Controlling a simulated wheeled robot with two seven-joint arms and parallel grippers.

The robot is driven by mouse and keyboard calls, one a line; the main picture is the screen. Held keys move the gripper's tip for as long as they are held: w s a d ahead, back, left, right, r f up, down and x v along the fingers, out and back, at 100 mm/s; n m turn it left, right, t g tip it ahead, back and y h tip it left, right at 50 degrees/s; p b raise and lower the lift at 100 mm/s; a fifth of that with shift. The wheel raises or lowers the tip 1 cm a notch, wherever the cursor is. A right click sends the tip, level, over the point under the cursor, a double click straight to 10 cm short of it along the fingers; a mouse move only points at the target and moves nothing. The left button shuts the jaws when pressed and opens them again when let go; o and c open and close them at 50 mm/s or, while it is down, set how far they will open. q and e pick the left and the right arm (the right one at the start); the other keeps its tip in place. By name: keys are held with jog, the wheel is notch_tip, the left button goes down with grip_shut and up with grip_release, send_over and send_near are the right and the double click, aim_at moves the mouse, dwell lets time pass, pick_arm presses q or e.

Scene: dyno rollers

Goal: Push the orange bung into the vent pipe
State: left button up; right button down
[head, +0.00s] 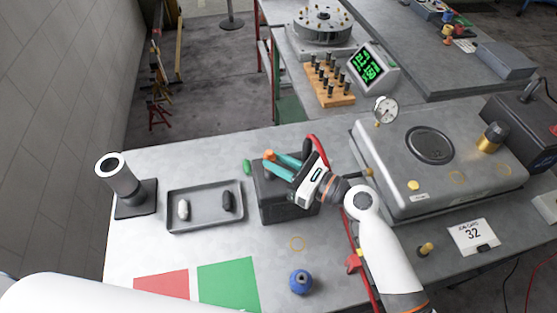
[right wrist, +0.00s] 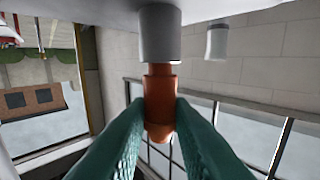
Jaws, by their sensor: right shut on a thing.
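The orange bung (head: 269,155) is between the teal fingertips of my right gripper (head: 282,166), above the dark box (head: 285,201). In the right wrist view my right gripper (right wrist: 158,118) is shut on the bung (right wrist: 159,95). The bung's narrower end meets the mouth of a grey pipe (right wrist: 160,35), apparently the vent pipe. The two are in line. Part of the bung's body shows outside the pipe; I cannot tell how deep the narrow end sits. In the head view this pipe is not clearly seen. My left gripper is not in view.
A grey upright tube (head: 121,178) on a black base stands at the left. A tray (head: 177,224) holds a pale and a dark piece. A green piece (head: 247,166) is beside the box. A blue ball-like object (head: 300,281) is in front. A gauge unit (head: 438,190) stands right.

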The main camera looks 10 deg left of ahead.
jog(key=shift+f, duration=0.3)
jog(key=c, duration=1.2)
grip_release()
jog(key=b+v, duration=0.3)
jog(key=v, duration=0.9)
jog(key=shift+d+f, duration=0.1)
